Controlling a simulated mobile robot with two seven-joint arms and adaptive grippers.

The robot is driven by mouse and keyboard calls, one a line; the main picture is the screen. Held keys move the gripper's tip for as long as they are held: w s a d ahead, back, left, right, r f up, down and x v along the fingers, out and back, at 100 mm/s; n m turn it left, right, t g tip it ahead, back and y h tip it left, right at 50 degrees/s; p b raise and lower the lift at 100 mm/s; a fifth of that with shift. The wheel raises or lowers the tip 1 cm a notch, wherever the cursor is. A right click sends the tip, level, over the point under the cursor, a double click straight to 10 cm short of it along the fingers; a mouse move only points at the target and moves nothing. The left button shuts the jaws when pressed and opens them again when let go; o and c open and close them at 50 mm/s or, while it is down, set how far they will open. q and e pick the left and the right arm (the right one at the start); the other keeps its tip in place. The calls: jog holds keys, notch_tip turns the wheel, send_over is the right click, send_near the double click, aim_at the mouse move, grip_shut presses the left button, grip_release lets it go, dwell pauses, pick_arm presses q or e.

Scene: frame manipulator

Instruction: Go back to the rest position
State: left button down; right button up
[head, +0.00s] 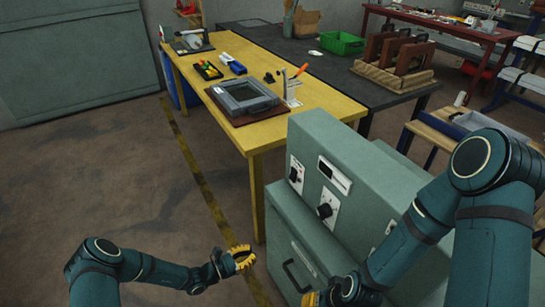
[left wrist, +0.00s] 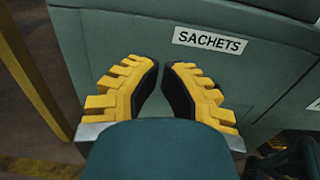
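My left gripper (head: 243,258) has yellow ribbed fingers and is low in the middle of the head view, over the floor left of the grey-green cabinet. In the left wrist view its two fingers (left wrist: 164,68) stand apart with a narrow gap and nothing between them. Behind them is a grey-green cabinet face with a "SACHETS" label (left wrist: 210,41). My right arm reaches down from the right in the head view, in front of the cabinet. Only a yellow bit of my right gripper (head: 311,299) shows at the bottom edge, so its opening is hidden.
The grey-green cabinet (head: 296,213) with knobs and a black handle stands close between my arms. A yellow table (head: 222,127) with a grey device (head: 243,95) is beyond it. A dark table (head: 350,85) stands behind. The brown floor at left (head: 100,170) is clear.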

pick_arm(q)
jog(key=s+d+m+g+y, duration=0.3)
jog(key=s+m+g, duration=0.3)
jog(key=s, duration=0.2)
jog(key=s+d+m+g+y, duration=0.2)
jog(key=s+m+g, duration=0.4)
jog(key=s+m, duration=0.15)
jog(key=s+a+r+m+t+y, duration=0.3)
jog(key=r+m+y, duration=0.3)
jog(key=r+m, duration=0.3)
jog(key=shift+s+a+m+t, duration=0.3)
jog(key=shift+s+a+m, duration=0.05)
jog(key=shift+s+a, duration=0.1)
